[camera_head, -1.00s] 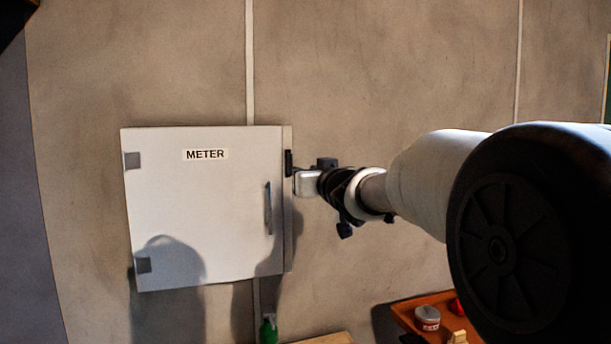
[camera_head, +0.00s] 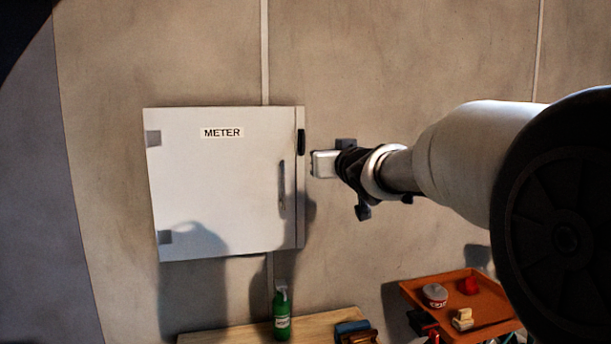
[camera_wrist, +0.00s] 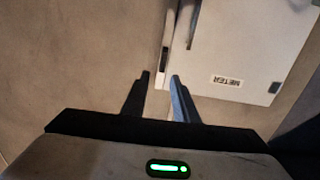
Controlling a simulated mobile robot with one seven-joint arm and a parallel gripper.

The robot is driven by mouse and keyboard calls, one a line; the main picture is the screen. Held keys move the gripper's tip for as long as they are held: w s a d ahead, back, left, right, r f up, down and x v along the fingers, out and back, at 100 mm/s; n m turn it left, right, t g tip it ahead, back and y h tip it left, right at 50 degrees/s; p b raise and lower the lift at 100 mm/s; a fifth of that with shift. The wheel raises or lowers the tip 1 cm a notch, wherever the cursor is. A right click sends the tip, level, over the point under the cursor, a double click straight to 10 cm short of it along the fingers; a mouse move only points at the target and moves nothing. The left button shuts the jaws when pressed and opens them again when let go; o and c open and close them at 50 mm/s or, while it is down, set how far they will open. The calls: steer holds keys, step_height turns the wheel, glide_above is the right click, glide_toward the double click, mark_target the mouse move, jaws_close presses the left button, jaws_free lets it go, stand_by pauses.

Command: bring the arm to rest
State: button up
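My arm reaches in from the right in the head view, and my gripper (camera_head: 322,164) is just right of the white meter cabinet (camera_head: 215,190). A small gap shows between gripper and cabinet edge. In the wrist view my gripper (camera_wrist: 160,76) has its two dark fingers apart with nothing between them. The cabinet (camera_wrist: 245,45) lies beyond the fingers there, its METER label upside down. The cabinet door looks shut, with a vertical handle (camera_head: 282,188) near its right side.
Below, a wooden surface (camera_head: 235,332) holds a green bottle (camera_head: 281,315). An orange tray (camera_head: 490,308) at the lower right holds a small tin (camera_head: 435,295), a red item (camera_head: 468,286) and a pale item (camera_head: 462,320). The wall around the cabinet is bare.

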steer(key=s+d+f+m+g+h+p, duration=0.1)
steer(key=s+d+f+g+h, duration=0.3)
steer(key=s, duration=0.6)
steer(key=s+d+f+m+g, duration=0.2)
steer(key=s+f, duration=0.4)
steer(key=s, duration=0.3)
steer(key=s+a+f+g, duration=0.1)
steer(key=s+f+g, duration=0.2)
steer(key=s+f, duration=0.3)
steer(key=s+a+f+n+g+y, duration=0.1)
steer(key=s+f, duration=0.6)
steer(key=s, duration=0.8)
steer(key=shift+s+a+f+g+p, duration=0.2)
steer(key=shift+a+g+p, duration=0.1)
steer(key=shift+g, duration=0.6)
